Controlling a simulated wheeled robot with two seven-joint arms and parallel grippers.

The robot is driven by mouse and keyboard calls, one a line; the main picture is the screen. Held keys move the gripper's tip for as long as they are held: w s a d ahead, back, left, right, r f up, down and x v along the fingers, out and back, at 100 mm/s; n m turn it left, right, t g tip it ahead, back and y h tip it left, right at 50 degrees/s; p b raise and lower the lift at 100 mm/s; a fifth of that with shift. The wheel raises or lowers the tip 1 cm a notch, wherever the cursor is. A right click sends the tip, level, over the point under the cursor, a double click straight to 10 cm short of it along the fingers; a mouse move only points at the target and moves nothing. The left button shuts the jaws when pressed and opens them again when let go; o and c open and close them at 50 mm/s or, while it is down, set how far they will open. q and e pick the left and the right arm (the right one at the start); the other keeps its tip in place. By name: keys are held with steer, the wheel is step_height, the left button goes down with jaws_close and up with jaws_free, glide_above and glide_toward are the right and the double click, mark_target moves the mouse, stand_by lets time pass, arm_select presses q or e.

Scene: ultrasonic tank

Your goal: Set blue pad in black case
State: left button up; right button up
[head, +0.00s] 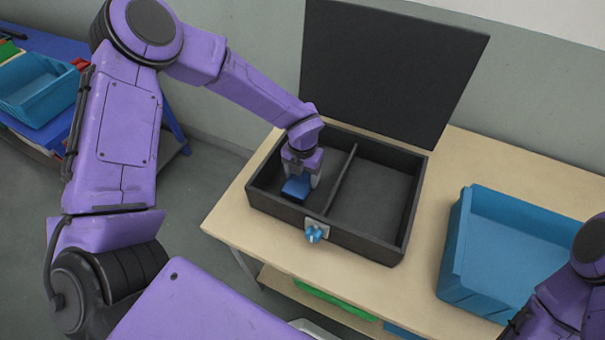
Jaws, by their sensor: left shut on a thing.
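The black case (376,252) stands open on the wooden table, its lid raised at the back. A divider splits it into a left and a right compartment. My left gripper (298,184) points down into the left compartment and is shut on the blue pad (295,190). Whether the pad touches the case floor I cannot tell. The right compartment is empty. My right arm shows at the lower right edge, but its gripper fingers cannot be made out.
A blue latch (316,232) sits on the case's front wall. A large blue bin (453,249) stands on the table (238,225) to the right of the case. Another blue bin (38,88) is at the far left. The wall is behind the lid.

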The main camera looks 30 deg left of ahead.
mark_target(303, 177)
arm_select(q)
steer(key=shift+f, duration=0.6)
steer(key=shift+w+f, duration=0.15)
steer(key=shift+w, duration=0.1)
steer(key=shift+s+f, duration=0.1)
steer(key=shift+f, duration=0.05)
steer(key=o, duration=0.8)
steer(key=shift+c, duration=0.2)
steer(key=shift+o, duration=1.1)
steer(key=shift+r, duration=0.45)
step_height(303, 177, up, 12)
steer(key=b, duration=0.1)
steer(key=shift+f, duration=0.2)
